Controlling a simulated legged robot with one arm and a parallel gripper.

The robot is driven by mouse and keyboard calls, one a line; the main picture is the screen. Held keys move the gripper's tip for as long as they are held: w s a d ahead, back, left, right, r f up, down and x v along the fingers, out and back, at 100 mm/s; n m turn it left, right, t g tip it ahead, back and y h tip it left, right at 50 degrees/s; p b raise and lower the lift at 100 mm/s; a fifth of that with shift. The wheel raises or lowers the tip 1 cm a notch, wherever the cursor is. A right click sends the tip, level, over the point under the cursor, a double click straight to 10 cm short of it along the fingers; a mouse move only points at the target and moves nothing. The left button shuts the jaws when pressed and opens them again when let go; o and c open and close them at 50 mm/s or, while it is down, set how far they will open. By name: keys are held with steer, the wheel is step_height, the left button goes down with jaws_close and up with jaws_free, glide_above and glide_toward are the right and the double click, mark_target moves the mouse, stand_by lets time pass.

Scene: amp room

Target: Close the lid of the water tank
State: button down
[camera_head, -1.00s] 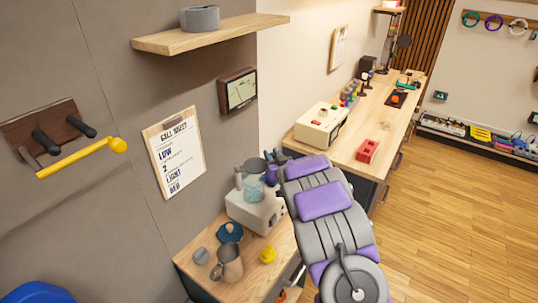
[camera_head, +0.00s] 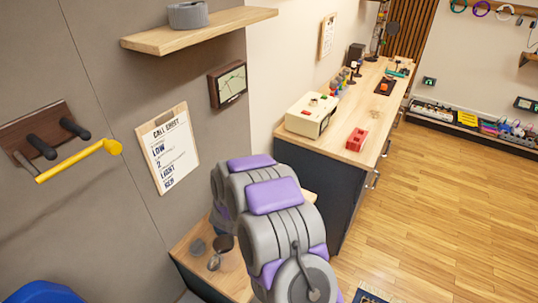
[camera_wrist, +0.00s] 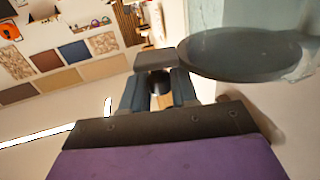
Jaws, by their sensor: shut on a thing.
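In the wrist view my gripper (camera_wrist: 158,85) is shut on a small grey block-like piece (camera_wrist: 155,62) at its tips. A wide dark grey-green disc (camera_wrist: 240,55), which looks like the tank lid, lies just right of this piece and seems to touch it. A pale translucent edge, possibly the water tank (camera_wrist: 303,68), shows at the disc's right. I cannot tell how far the lid is tilted. In the head view my grey and purple arm hides the tank, its white machine and my gripper.
A small wooden table (camera_head: 188,262) stands below the arm, with a metal jug (camera_head: 214,263) and a grey piece (camera_head: 198,247). A long workbench (camera_head: 345,148) with a cream device (camera_head: 311,117) and a red block (camera_head: 356,139) stands behind. A shelf (camera_head: 200,30) juts out above.

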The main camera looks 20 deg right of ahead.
steer(key=shift+s+a+r+m+g+h+p, duration=0.1)
steer(key=shift+s+a+m+g+h+p, duration=0.45)
steer(key=shift+m+g+h+p, duration=0.2)
steer(key=shift+s+a+r+m+g+h+p, duration=0.1)
steer(key=shift+s+a+m+g+h+p, duration=0.3)
steer(key=shift+a+m+g+h+p, duration=0.3)
steer(key=shift+f, duration=0.1)
steer(key=shift+d, duration=0.1)
steer(key=c, duration=1)
jaws_free()
steer(key=shift+s+a, duration=0.1)
steer(key=shift+a, duration=0.15)
steer(key=p+v, duration=0.1)
steer(key=v, duration=1.6)
steer(key=shift+a, duration=0.15)
